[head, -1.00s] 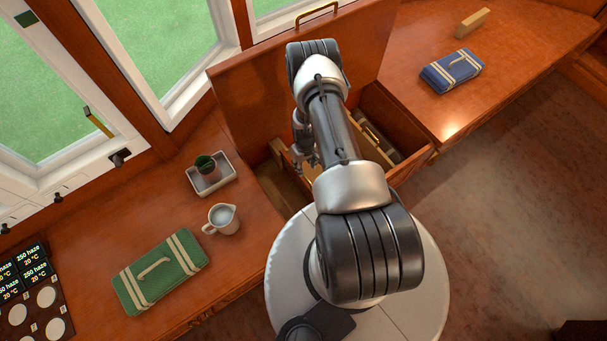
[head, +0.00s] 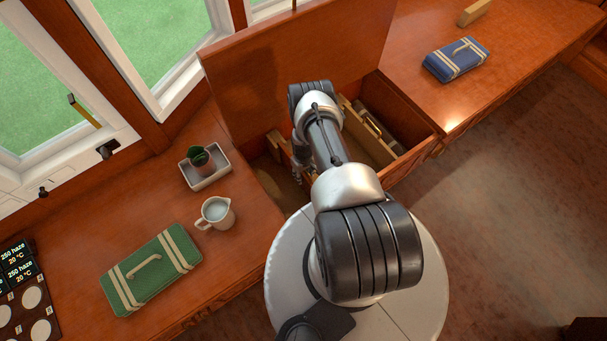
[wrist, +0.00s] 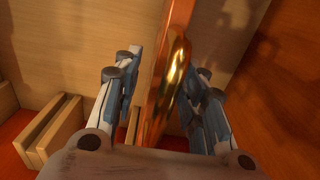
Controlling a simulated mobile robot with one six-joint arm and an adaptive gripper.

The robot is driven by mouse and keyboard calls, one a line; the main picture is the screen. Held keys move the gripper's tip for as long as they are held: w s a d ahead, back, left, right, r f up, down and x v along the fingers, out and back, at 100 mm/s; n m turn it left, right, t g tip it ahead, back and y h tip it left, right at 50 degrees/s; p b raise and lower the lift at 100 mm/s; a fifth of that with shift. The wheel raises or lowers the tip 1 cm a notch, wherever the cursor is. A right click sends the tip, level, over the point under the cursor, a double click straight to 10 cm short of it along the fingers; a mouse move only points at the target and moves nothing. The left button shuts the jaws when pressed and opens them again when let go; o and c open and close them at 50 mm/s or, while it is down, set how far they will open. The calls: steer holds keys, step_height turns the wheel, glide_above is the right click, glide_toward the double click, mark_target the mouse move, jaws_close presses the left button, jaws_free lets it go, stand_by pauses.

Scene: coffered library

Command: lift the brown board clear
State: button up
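In the wrist view, a brown board (wrist: 179,22) stands on edge with a shiny brass handle (wrist: 168,85) along it. My gripper (wrist: 160,72) is open, with one finger on each side of the board and handle. A gap shows on the left; the right finger is close to the brass, and I cannot tell if it touches. In the head view my gripper (head: 300,174) is small and mostly hidden by my arm, down in the open bench compartment. The brown board cannot be made out there.
The compartment's raised lid (head: 300,62) stands behind my arm. Pale wooden boards stand inside (head: 362,135), also at the wrist view's left (wrist: 58,128). A jug (head: 216,213), potted plant tray (head: 205,180) and green case (head: 150,270) sit left; a blue case (head: 456,60) sits right.

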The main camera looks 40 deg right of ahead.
steer(key=shift+c, duration=0.5)
jaws_close()
